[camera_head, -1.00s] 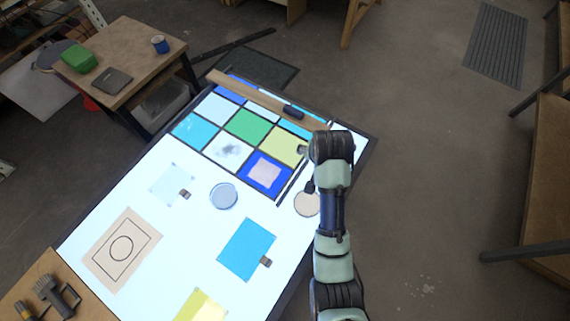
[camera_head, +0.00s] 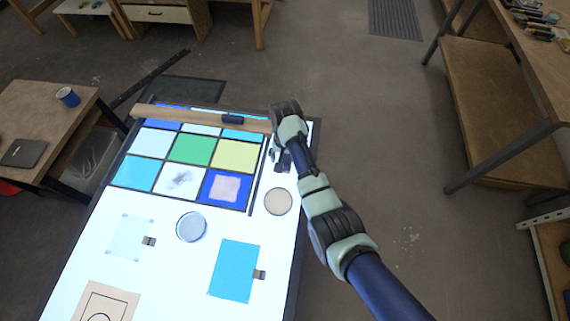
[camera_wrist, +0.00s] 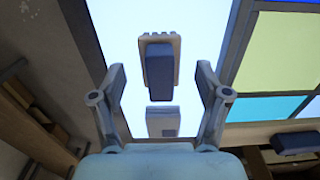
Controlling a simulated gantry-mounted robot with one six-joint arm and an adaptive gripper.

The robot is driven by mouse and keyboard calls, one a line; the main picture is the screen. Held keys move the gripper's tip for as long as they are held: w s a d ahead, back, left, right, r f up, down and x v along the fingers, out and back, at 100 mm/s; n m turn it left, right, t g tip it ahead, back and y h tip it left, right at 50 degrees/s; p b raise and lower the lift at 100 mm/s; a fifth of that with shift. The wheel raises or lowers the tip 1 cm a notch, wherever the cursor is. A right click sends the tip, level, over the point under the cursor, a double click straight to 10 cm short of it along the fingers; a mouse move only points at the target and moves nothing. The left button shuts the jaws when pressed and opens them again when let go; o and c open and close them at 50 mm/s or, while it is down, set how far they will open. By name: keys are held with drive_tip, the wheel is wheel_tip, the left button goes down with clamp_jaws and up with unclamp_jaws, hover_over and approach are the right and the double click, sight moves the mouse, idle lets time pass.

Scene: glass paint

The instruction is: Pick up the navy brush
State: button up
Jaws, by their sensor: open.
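The navy brush (camera_wrist: 158,75) lies on the bright white strip of the light table, with a navy body and pale tan bristles at its upper end in the wrist view. My gripper (camera_wrist: 159,68) is open, one finger on each side of the brush, with gaps to both. Their height above it is hard to tell. A small grey-white block (camera_wrist: 162,122) lies just below the brush in that view. In the head view my wrist (camera_head: 287,112) is over the table's far right corner, and the brush is largely hidden there.
A wooden bar (camera_head: 160,113) with a dark navy block (camera_head: 232,119) on it crosses the table's far end. Colored glass panes (camera_head: 193,149) fill a grid beside the strip. A round beige disc (camera_head: 278,201) and a clear dish (camera_head: 191,227) lie nearer.

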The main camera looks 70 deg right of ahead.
sight(286, 163)
wheel_tip(286, 163, down, 3)
drive_tip(key=shift+a+b, duration=0.1)
drive_tip(key=shift+b, duration=0.25)
drive_tip(key=shift+r, duration=0.15)
drive_tip(key=c, duration=1.3)
wheel_tip(286, 163, up, 20)
drive_tip(key=p, duration=1)
